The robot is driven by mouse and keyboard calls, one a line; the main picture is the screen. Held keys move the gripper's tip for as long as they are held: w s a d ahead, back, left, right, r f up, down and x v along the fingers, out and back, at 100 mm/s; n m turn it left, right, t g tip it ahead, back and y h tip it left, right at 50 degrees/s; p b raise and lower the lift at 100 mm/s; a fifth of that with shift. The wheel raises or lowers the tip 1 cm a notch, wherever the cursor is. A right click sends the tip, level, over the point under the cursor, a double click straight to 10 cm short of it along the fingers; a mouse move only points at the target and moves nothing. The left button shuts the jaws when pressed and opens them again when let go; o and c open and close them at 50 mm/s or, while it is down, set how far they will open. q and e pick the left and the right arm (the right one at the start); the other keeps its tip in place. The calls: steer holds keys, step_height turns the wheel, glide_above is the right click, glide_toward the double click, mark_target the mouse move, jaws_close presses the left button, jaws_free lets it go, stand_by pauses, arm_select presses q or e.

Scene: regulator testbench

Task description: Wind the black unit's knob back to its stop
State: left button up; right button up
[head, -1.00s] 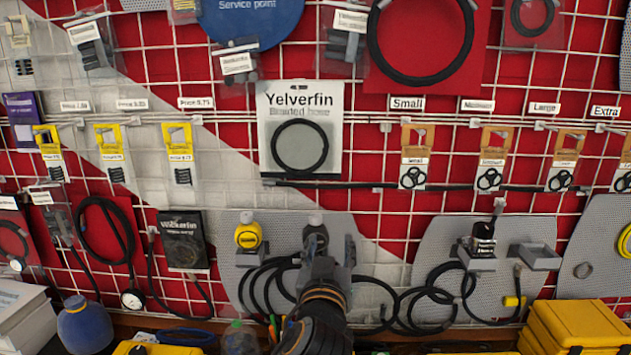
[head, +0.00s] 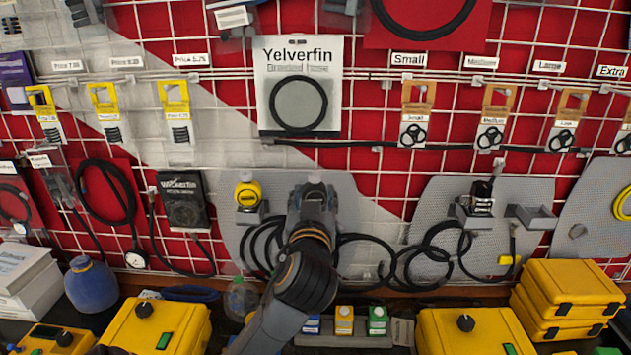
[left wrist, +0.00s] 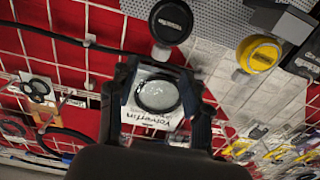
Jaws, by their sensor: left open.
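The black unit is mostly hidden behind my left gripper in the head view. In the left wrist view its round black face with a white label (left wrist: 170,20) shows at the top, just beyond the fingers. My left gripper (head: 312,190) is in front of the grey perforated panel. In the left wrist view the gripper (left wrist: 164,85) is open and empty, with a Yelverfin hose card (left wrist: 158,94) far behind the gap. I cannot tell whether a finger touches the knob. My right gripper is in neither view.
A yellow round unit (head: 248,194) sits left of the gripper; it also shows in the wrist view (left wrist: 258,53). Black hoses (head: 350,262) hang below. A dark unit (head: 480,196) stands further right. Yellow cases (head: 158,325) and a bottle (head: 240,299) stand on the bench below.

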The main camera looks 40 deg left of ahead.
mark_target(314, 178)
arm_select(q)
steer(key=p+x, duration=0.2)
steer(key=x, duration=0.5)
steer(key=shift+w+a+r, duration=0.1)
steer(key=shift+a+r, duration=0.05)
steer(key=shift+a, duration=0.1)
steer(key=shift+w+a+p, duration=0.3)
steer(key=shift+w+p, duration=0.05)
steer(key=shift+w, duration=0.05)
jaws_close()
